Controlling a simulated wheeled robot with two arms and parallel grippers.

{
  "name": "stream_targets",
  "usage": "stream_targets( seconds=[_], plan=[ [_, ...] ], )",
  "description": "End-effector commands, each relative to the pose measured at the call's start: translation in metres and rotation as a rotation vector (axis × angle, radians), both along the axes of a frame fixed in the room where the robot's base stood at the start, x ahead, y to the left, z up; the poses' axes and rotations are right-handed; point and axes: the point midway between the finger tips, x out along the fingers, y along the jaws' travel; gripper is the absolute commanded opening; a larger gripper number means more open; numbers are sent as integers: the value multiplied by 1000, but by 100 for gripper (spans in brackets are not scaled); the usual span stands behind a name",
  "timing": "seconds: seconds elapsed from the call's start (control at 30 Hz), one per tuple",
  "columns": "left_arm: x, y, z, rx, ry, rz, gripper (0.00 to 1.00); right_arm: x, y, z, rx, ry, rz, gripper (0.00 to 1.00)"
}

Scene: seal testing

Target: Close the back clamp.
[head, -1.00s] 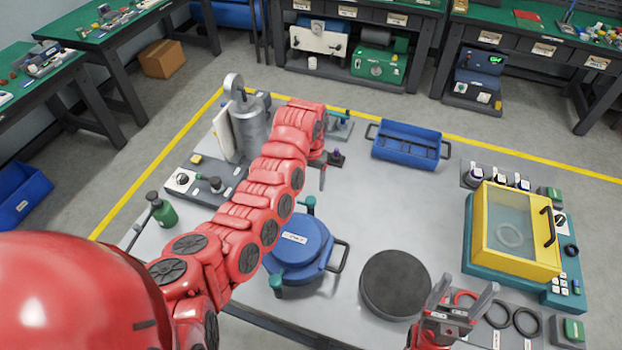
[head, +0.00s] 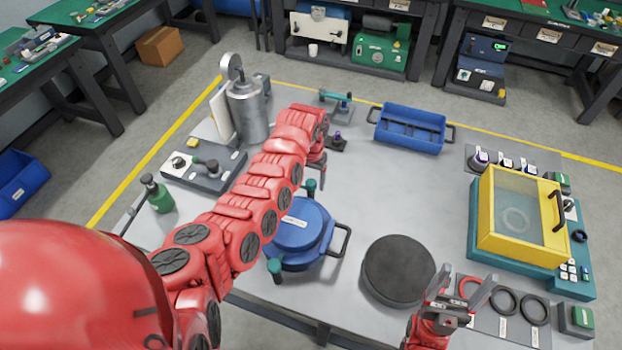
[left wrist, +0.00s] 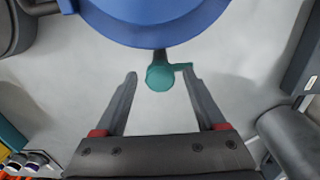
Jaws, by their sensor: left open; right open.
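The blue round pot (head: 300,225) stands on the table with its lid on. Its back clamp (head: 311,187) has a teal handle at the pot's far side; in the left wrist view the clamp's teal knob (left wrist: 160,77) sticks out from the blue rim. My left gripper (head: 318,172) is open, pointing down at the back clamp, with its two fingers on either side of the knob. I cannot tell whether they touch it. The front clamp (head: 275,268) is teal, at the pot's near side. My right gripper (head: 463,290) is open and empty near the front edge.
A dark round plate (head: 398,268) lies right of the pot. A yellow-framed box (head: 520,220) stands at the right, a blue tray (head: 410,130) at the back. A metal canister (head: 247,112) and a green bottle (head: 157,193) stand left of my left arm.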

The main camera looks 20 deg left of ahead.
Motion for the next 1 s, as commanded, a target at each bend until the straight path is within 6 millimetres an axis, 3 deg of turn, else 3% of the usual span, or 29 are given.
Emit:
stream_targets(
  seconds=[0.2,0.37,0.6,0.87,0.9,1.0],
  plan=[
    [0,0,3,0,2,-45,72,0,0,5,0,0,0,72],
    [-1,2,7,3,5,-331,72,0,0,24,0,0,0,72],
    [0,1,1,2,0,-656,72,0,0,22,0,0,0,72],
    [0,0,0,-1,-1,-701,72,0,0,22,0,0,0,72],
    [0,0,0,-1,-1,-700,71,0,0,22,0,0,0,72],
    [0,0,0,-1,-1,-700,53,0,0,22,0,0,0,72]
  ],
)
